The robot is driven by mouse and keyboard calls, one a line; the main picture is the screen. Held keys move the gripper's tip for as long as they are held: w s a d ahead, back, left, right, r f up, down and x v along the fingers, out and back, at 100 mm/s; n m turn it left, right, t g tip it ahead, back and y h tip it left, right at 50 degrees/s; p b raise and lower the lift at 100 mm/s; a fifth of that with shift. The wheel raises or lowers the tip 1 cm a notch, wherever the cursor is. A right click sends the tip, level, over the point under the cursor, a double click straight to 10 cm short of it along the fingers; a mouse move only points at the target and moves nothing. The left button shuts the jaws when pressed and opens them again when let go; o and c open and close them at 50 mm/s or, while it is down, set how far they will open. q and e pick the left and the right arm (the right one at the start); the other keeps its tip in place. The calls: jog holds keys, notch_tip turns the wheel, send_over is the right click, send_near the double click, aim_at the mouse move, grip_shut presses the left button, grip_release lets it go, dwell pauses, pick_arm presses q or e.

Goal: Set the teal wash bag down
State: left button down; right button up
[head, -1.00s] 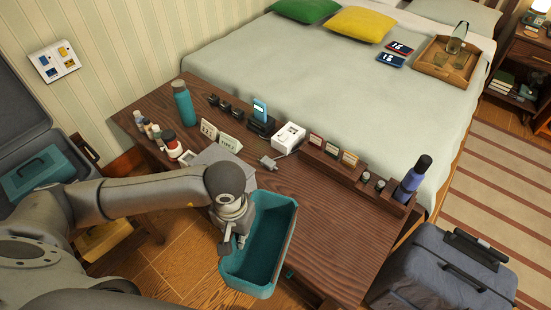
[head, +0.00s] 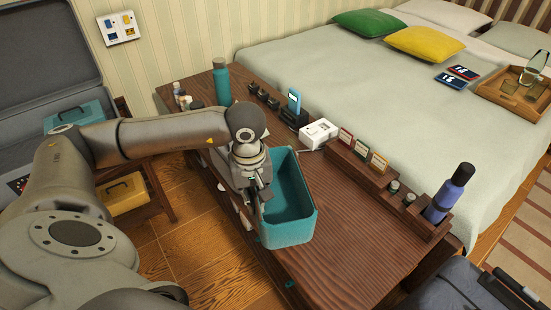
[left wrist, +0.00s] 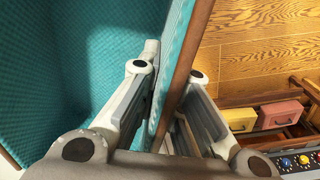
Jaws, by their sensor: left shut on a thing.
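The teal wash bag (head: 288,232) is an open, box-shaped bag with a brown rim and an empty-looking inside. In the head view it is at the left front edge of the wooden table (head: 345,245), partly over the tabletop; I cannot tell whether it touches it. My left gripper (head: 258,200) is shut on the bag's near left wall. In the left wrist view the gripper (left wrist: 165,110) has one finger inside the bag and one outside, with the wall (left wrist: 172,75) between them. My right gripper is not in view.
A row of items stands along the table's back: a teal bottle (head: 221,83), a white box (head: 318,134), a wooden rack (head: 360,165) and a purple bottle (head: 452,190). The table's right front is bare. An open suitcase (head: 45,65) stands at left.

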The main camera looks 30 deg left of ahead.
aim_at(293, 207)
pick_arm(q)
jog(key=w+d+f, duration=0.1)
jog(key=w+d, duration=0.1)
jog(key=w+d+f, duration=0.1)
jog(key=w+d, duration=0.1)
jog(key=w+d+f, duration=0.1)
jog(key=d, duration=0.2)
jog(key=shift+w+f, duration=0.4)
jog(key=w+d+f, duration=0.1)
jog(key=d+f, duration=0.1)
jog(key=f, duration=0.1)
jog(key=w+f, duration=0.1)
jog(key=f, duration=0.1)
jog(key=shift+w+d, duration=0.35)
jog(key=shift+d, duration=0.05)
jog(key=shift+w+d+f, duration=0.15)
jog(key=shift+d+f, duration=0.1)
jog(key=shift+f, duration=0.05)
jog(key=f, duration=0.3)
jog(key=shift+w+d+f, duration=0.15)
jog(key=shift+d+f, duration=0.05)
jog(key=shift+a, duration=0.1)
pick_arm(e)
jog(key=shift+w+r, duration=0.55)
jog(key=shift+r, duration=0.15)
pick_arm(q)
jog(key=shift+f, duration=0.15)
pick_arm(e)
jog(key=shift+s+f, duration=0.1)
